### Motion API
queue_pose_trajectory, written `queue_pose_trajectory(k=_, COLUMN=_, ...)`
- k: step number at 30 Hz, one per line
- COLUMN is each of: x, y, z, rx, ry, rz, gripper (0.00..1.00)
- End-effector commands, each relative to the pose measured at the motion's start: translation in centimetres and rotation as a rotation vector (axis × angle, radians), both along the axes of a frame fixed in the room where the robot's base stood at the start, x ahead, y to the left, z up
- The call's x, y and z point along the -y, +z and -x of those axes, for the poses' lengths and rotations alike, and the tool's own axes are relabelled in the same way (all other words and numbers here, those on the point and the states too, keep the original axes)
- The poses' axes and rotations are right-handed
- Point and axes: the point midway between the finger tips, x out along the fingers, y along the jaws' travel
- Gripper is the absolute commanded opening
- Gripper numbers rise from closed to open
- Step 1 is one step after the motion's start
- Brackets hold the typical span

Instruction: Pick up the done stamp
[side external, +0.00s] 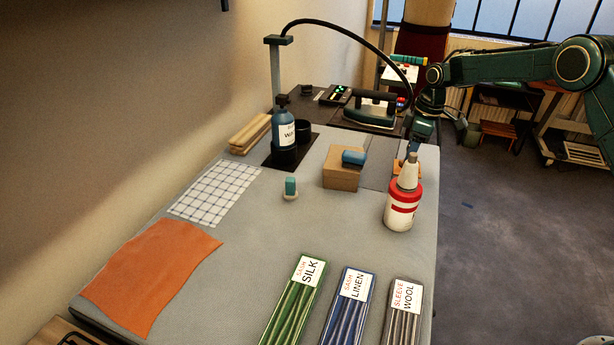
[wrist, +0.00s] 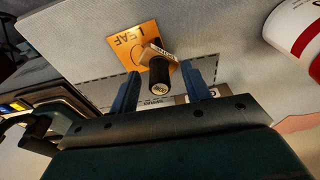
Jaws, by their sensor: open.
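A stamp with a black round handle (wrist: 159,74) and a wooden block base shows in the wrist view. Small lettering on it is too blurred to read, so I cannot confirm that it says done. It is by an orange card (wrist: 122,43) lettered LEAF. My gripper (wrist: 161,84) is open, its two blue fingers on either side of the handle, with gaps visible. In the side view my gripper (side external: 414,143) points down at the table's right edge, partly behind a bottle. The stamp is mostly hidden there.
A red-and-white bottle (side external: 403,205) stands close in front of my gripper; it also shows in the wrist view (wrist: 293,28). A wooden block (side external: 341,178) with a blue roll (side external: 354,158) is to the left. An iron (side external: 369,112) stands behind.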

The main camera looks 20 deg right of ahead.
Motion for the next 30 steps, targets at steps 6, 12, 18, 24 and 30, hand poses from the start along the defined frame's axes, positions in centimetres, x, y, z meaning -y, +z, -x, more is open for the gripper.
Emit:
queue_pose_trajectory(k=6, x=0.00, y=-0.02, z=0.00, rx=0.000, ry=0.000, rz=0.000, gripper=0.47)
queue_pose_trajectory(k=12, x=0.01, y=-0.01, z=0.00, rx=0.000, ry=0.000, rz=0.000, gripper=0.47)
queue_pose_trajectory(k=18, x=0.01, y=0.00, z=0.00, rx=0.000, ry=0.000, rz=0.000, gripper=0.16)
queue_pose_trajectory(k=24, x=0.02, y=0.02, z=-0.01, rx=0.000, ry=0.000, rz=0.000, gripper=0.00)
queue_pose_trajectory(k=30, x=0.02, y=0.14, z=-0.02, rx=0.001, ry=0.000, rz=0.000, gripper=0.00)
